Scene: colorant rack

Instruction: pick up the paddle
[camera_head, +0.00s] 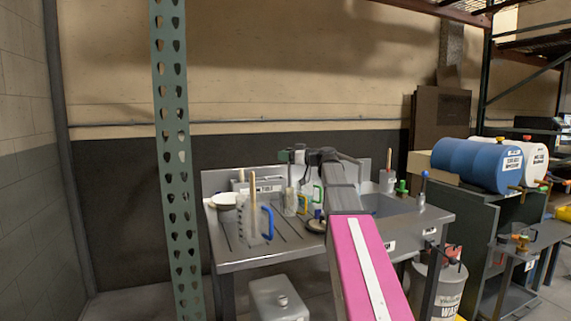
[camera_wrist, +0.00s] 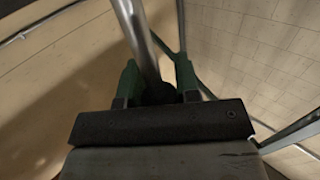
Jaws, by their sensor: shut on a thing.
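My gripper (camera_head: 291,157) is above the back middle of the bench, at the end of my arm, small in the head view. In the wrist view, the green fingers of my gripper (camera_wrist: 158,72) are shut on a smooth grey shaft, which I take to be the paddle (camera_wrist: 138,38). The shaft runs up and slightly left from between the fingers. The paddle's far end is out of the wrist view. In the head view I cannot clearly tell its outline from the items behind.
The grey bench (camera_head: 235,264) holds a blue-handled jug (camera_head: 253,222), a white-lidded tub (camera_head: 226,200) and a pot with a wooden stick (camera_head: 387,181). A green perforated post (camera_head: 176,140) stands in front at left.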

